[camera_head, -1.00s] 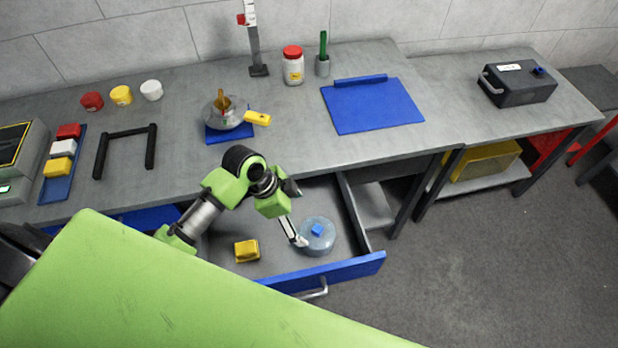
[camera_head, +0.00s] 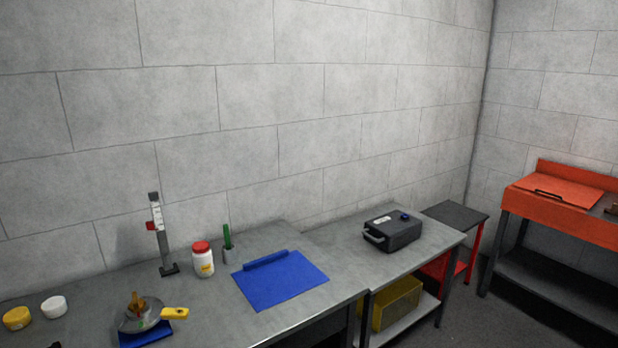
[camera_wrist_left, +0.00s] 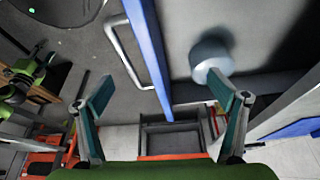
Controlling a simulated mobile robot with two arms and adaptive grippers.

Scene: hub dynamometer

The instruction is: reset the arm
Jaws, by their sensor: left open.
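My left gripper (camera_wrist_left: 161,92) is open and empty in the left wrist view, its two fingers wide apart. An open drawer with a blue front (camera_wrist_left: 147,45) lies beyond the fingers. A round grey-blue container (camera_wrist_left: 211,57) stands inside it, apart from the gripper and partly behind the right finger. No arm shows in the head view, and my right gripper is in neither view.
In the head view the bench holds a blue mat (camera_head: 282,284), a red-lidded jar (camera_head: 203,260), a pan (camera_head: 141,316) and a stand (camera_head: 161,240). A black case (camera_head: 393,234) sits on the side table. A red bench (camera_head: 560,209) stands at the right.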

